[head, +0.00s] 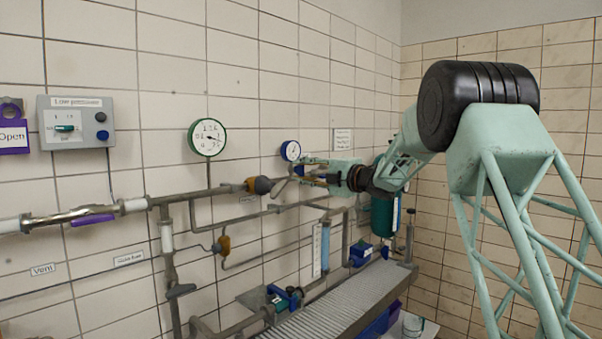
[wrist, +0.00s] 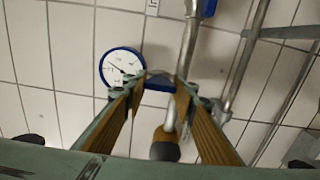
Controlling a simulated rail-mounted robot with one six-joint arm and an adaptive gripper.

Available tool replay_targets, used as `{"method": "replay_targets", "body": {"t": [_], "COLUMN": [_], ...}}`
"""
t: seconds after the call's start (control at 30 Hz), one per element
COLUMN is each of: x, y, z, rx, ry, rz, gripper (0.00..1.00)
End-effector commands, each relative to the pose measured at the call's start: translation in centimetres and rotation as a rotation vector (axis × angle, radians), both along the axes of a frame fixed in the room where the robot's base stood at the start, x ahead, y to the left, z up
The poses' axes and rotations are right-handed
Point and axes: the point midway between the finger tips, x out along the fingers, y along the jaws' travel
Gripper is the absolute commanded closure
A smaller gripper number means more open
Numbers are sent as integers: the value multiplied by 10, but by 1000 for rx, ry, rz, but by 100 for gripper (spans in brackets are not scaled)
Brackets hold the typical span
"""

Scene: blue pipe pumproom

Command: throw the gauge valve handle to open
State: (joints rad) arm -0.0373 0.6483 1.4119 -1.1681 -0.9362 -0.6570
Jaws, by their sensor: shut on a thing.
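My gripper (head: 308,171) reaches in from the right to the pipework just below the small blue-rimmed gauge (head: 291,151). In the wrist view, the two orange-padded fingers of my gripper (wrist: 167,84) converge beside this gauge (wrist: 121,68). A small blue piece, which looks like the gauge valve handle (wrist: 160,84), lies between the fingertips, and they are shut on it. The fingers hide much of it, so its angle is hard to tell. In the head view it is too small and covered to make out.
A grey stem with an orange and black end (wrist: 166,143) lies behind the fingers. A vertical pipe (wrist: 245,60) stands close on the right. A larger green-rimmed gauge (head: 207,137) is to the left. A grated ledge (head: 340,298) runs below.

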Motion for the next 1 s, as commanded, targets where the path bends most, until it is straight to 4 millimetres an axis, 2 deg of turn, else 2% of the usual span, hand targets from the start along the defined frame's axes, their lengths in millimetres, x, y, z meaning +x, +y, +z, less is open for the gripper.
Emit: {"method": "replay_targets", "body": {"t": [0.1, 0.13, 0.27, 0.67, 1.0], "x": [0, 0, 0, -1, -16], "y": [0, 0, 0, -1, -20], "z": [-1, -1, 0, 0, 0], "rx": [-1, -1, 0, 1, 0], "ry": [1, 1, 0, 1, 1], "rz": [0, 0, 0, 0, -1], "gripper": [85, 73, 61, 61, 61]}}
